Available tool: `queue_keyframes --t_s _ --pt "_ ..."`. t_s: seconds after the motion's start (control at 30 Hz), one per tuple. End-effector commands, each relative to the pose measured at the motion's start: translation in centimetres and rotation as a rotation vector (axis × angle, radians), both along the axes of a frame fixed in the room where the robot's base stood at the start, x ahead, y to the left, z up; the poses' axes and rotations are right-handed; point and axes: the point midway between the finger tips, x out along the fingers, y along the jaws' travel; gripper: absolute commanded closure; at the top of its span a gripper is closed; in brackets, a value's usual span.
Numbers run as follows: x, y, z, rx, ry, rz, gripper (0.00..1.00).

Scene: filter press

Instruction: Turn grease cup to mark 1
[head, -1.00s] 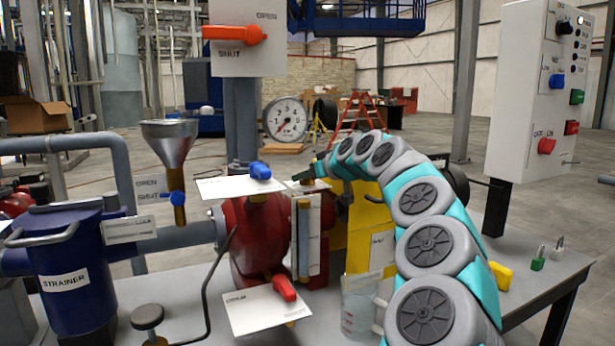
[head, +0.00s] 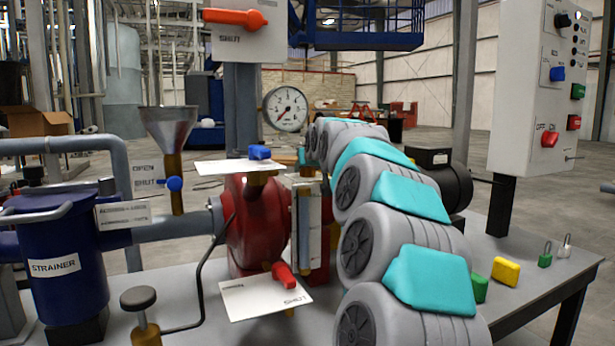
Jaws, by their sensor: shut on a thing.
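My arm reaches away from me along the right side of the red pump (head: 252,225), and its far end is low behind the pump top. Only a small part of my gripper (head: 303,158) shows there, beside the pump's upper right. It is shut on a small brass-coloured piece, which I take to be the grease cup (head: 308,171). My own arm and the sight glass hide most of the cup. Its marks cannot be read from here.
A blue-handled valve (head: 259,153) and a red-handled valve (head: 284,275) with white plates are close left of my arm. A sight glass (head: 306,230) stands beside it. A yellow block (head: 506,271) and padlocks lie on the right of the bench.

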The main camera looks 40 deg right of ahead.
Motion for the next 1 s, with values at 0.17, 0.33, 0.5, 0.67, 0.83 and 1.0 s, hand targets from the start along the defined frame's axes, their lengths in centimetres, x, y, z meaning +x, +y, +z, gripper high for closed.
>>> queue_keyframes --t_s 0.17,0.33,0.5,0.67,0.83,1.0 --pt "0.01 0.02 0.04 -0.002 -0.003 -0.025 1.0" --pt "0.03 0.03 0.08 -0.001 -0.002 -0.025 1.0" --pt "0.03 0.03 0.06 -0.001 -0.002 -0.025 0.42" --pt "0.04 0.04 0.01 0.0 -0.002 -0.024 0.24" --pt "0.05 0.04 -0.02 -0.001 -0.001 -0.024 0.19" --pt "-0.02 0.08 0.01 -0.001 -0.001 -0.024 0.19"
